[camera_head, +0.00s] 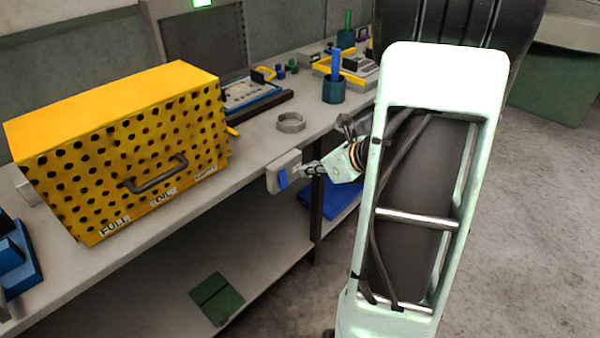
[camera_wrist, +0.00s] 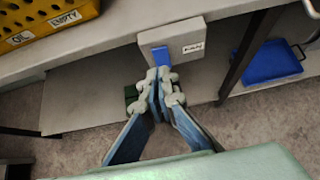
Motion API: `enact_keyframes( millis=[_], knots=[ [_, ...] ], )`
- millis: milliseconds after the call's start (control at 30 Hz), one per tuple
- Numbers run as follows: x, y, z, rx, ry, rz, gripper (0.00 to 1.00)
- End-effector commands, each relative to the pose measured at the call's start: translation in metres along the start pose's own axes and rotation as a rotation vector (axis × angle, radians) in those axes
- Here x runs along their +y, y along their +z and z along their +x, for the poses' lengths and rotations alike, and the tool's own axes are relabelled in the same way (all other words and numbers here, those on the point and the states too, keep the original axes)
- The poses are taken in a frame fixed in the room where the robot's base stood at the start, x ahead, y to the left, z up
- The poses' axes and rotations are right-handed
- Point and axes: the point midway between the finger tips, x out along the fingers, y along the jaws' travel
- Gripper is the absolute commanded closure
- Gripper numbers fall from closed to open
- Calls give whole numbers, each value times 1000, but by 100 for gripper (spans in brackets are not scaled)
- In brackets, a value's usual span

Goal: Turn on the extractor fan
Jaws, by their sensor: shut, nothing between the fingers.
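A grey switch box (camera_head: 284,170) with a blue rocker (camera_head: 282,179) is fixed at the front edge of the bench, to the right of the yellow box. In the wrist view the switch box (camera_wrist: 187,45) carries a small white label whose text is too small to read surely, and its blue rocker (camera_wrist: 161,54) faces me. My gripper (camera_head: 308,172) is shut and empty, just to the right of the switch box. In the wrist view my gripper's fingertips (camera_wrist: 161,80) are together right below the blue rocker. I cannot tell whether they touch it.
A yellow perforated box (camera_head: 130,140) with a handle stands on the bench (camera_head: 255,145) at left. A grey ring (camera_head: 291,122) and a teal cup (camera_head: 334,91) stand behind the switch box. A dark bench leg (camera_head: 317,215) and a blue tray (camera_head: 340,200) are below.

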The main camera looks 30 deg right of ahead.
Motion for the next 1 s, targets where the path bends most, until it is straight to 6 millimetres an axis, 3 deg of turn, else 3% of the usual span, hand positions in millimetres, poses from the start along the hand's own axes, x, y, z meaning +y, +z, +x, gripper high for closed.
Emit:
enact_keyframes(
  millis=[100, 300, 1000],
  knots=[
    [-1, 10, -25, -2, -3, -2, 100],
    [0, 14, -45, -1, -1, 1, 100],
    [1, 14, -49, 13, 1, -25, 100]
  ],
)
